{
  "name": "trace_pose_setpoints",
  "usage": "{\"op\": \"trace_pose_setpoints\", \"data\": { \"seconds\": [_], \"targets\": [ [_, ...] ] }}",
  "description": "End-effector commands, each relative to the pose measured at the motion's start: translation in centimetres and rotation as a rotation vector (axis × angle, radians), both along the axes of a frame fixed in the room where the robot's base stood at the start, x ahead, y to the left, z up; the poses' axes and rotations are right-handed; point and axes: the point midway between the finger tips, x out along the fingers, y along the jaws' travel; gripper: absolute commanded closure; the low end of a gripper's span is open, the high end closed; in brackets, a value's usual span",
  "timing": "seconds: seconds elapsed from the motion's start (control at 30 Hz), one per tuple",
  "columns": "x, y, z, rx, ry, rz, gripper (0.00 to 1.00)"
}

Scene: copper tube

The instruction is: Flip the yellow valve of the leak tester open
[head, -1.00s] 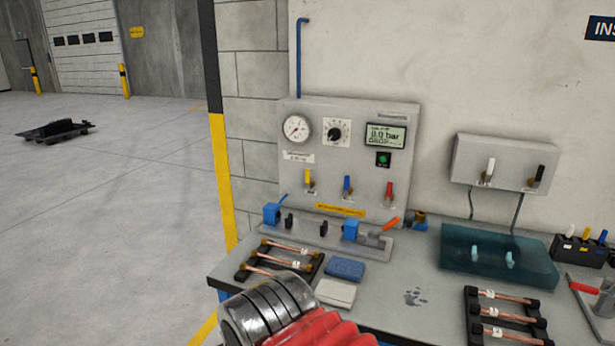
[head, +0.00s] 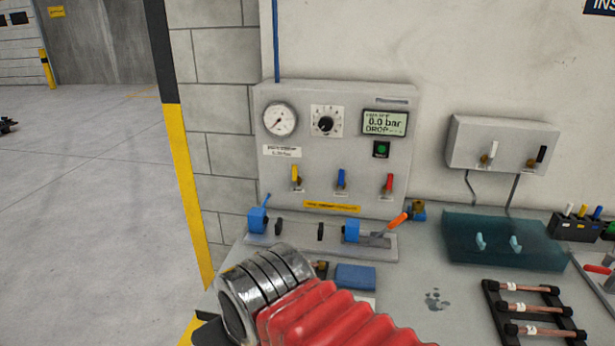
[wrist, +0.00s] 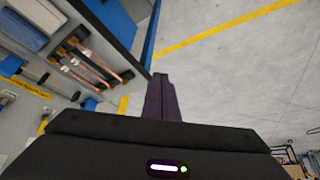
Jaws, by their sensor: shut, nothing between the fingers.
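The leak tester (head: 335,150) is a grey panel with a gauge, a dial and a display reading 0.0 bar. Its yellow valve (head: 295,173) is at the lower left of the panel, its lever pointing up. A blue valve (head: 341,179) and a red valve (head: 389,183) sit to its right. My gripper (wrist: 161,80) shows in the wrist view, shut and empty, pointing past the bench edge toward the floor. It is apart from the yellow valve. In the head view only my forearm shows, below the panel; the gripper is hidden.
A fixture with blue clamps (head: 352,231) and an orange lever stands below the panel. A teal tray (head: 470,250) lies right of the tester. Floor at left is open.

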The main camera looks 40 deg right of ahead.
Motion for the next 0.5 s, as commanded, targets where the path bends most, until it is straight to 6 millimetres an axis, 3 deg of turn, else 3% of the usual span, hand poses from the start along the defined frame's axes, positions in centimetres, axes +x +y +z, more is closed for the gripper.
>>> {"op": "trace_pose_setpoints", "data": {
  "seconds": [0.5],
  "targets": [
    [0.39,0.22,-0.22,0.038,0.024,-0.015,1.0]
  ]
}}
